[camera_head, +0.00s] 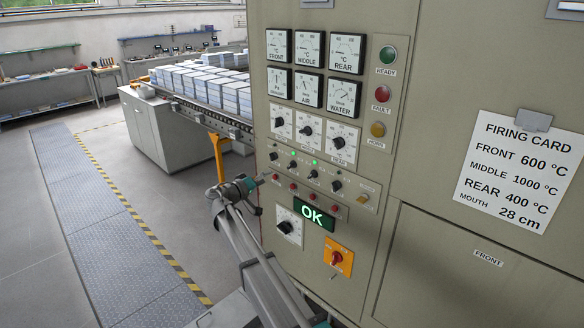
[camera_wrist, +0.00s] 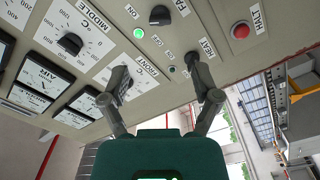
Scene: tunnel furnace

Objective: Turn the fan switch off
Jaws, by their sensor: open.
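In the wrist view, which is turned over, one black switch (camera_wrist: 160,15) has a lit green lamp (camera_wrist: 139,32) and a partly cut label that seems to start "FA". Another black switch (camera_wrist: 191,58), by the right fingertip, has an unlit-looking lamp. In the head view my gripper (camera_head: 246,186) is at the panel's left edge. Contact cannot be told.
Temperature dials (camera_head: 308,130) and gauges (camera_head: 308,90) are above the switches. Red buttons (camera_head: 293,187), a green OK display (camera_head: 314,217) and an orange-plated red switch (camera_head: 337,259) are below. A conveyor (camera_head: 233,127) with stacked blocks is behind. The floor at left is clear.

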